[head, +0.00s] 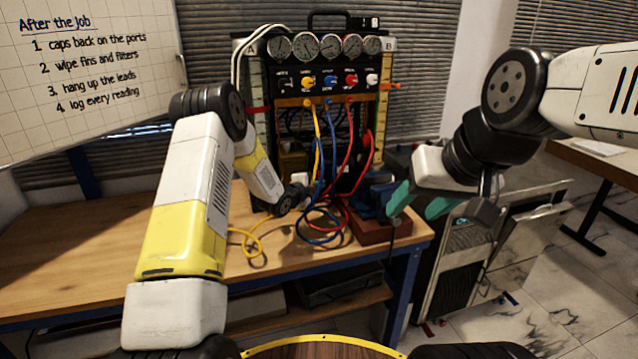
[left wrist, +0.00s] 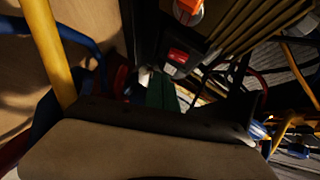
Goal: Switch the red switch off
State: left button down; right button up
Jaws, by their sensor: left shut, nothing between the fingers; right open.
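The red switch (left wrist: 178,56) is a small red rocker in a dark housing in the left wrist view; I cannot tell which way it is tipped. I cannot make it out in the head view. My left gripper (left wrist: 161,92) shows its green fingers together and empty, just below and left of the switch; I cannot tell whether they touch its housing. In the head view my left wrist reaches behind the hoses low on the rig, and its fingertips are hidden. My right gripper (head: 420,203) is open and empty, right of the rig.
The gauge rig (head: 318,76) stands on the wooden bench (head: 90,240), with several gauges and coloured knobs. Blue (head: 318,240), red (head: 368,148) and yellow (head: 245,232) hoses hang and loop around my left wrist. The bench's left part is clear.

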pick_arm(q)
jog(key=f+v, duration=0.1)
jog(key=v, duration=0.8)
jog(key=shift+s+a, duration=0.15)
jog(key=shift+s, duration=0.35)
jog(key=s+a+r+n+g+y, duration=0.1)
jog(key=s+a+r+n+y, duration=0.3)
jog(key=r, duration=0.5)
jog(key=s+a+r+n+g+y, duration=0.1)
jog(key=s+a+r+n, duration=0.4)
jog(key=r, duration=0.3)
jog(key=s+r+n+g, duration=0.1)
jog(key=s+r+n, duration=0.1)
jog(key=s, duration=0.8)
jog(key=s+d+r+n+g, duration=0.1)
jog(key=s+n, duration=0.4)
jog(key=s, duration=0.5)
jog(key=s+r+n+g, duration=0.2)
jog(key=s+n, duration=0.2)
jog(key=s, duration=0.6)
jog(key=shift+s+d+r+g, duration=0.25)
jog(key=shift+s+r+g, duration=0.15)
